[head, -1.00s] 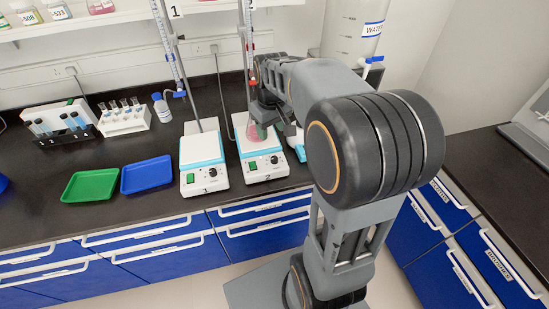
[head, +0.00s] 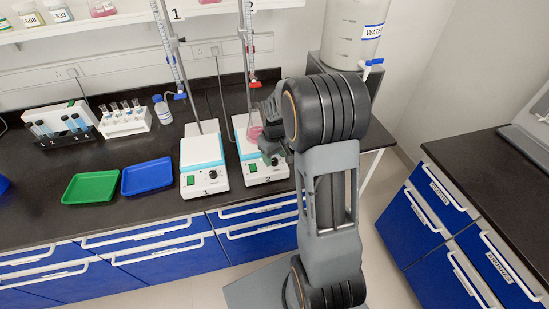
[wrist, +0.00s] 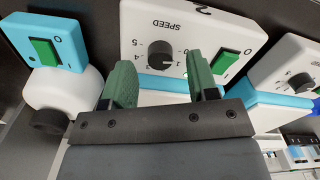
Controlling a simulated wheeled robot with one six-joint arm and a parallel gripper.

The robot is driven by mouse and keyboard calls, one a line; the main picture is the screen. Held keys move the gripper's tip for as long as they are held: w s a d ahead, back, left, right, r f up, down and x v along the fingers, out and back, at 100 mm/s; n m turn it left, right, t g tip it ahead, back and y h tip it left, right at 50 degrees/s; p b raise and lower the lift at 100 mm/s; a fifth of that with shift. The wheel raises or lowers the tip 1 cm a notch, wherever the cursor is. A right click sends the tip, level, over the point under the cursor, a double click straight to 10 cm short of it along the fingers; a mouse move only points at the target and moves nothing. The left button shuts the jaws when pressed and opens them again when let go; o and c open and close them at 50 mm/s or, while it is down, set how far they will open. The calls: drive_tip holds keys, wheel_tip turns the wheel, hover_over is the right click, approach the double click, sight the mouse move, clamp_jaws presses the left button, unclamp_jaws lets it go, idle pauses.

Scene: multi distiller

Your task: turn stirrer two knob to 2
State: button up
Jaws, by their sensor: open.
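Stirrer two (head: 262,175) is a white and light-blue unit on the dark bench, labelled 2. In the wrist view its white front panel (wrist: 135,20) appears upside down, with a green switch (wrist: 224,62), the word SPEED and a scale. Its black speed knob (wrist: 161,54) lies between and just beyond the two green fingertips. The knob's exact setting is too small to read surely. My gripper (wrist: 159,63) is open and empty, one finger to each side of the knob, with no clear contact. In the head view my gripper (head: 268,152) is at the stirrer's front right.
A flask with pink liquid (head: 254,131) stands on stirrer two beneath a burette. Stirrer one (head: 203,182) is close on its left. In the wrist view a light-blue device with a green switch (wrist: 44,50) is on the left. Blue (head: 147,177) and green (head: 91,187) trays lie farther left.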

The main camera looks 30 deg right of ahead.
drive_tip(key=shift+f, duration=0.8)
drive_tip(key=shift+c, duration=0.4)
drive_tip(key=c, duration=0.8)
drive_tip(key=shift+c, duration=0.3)
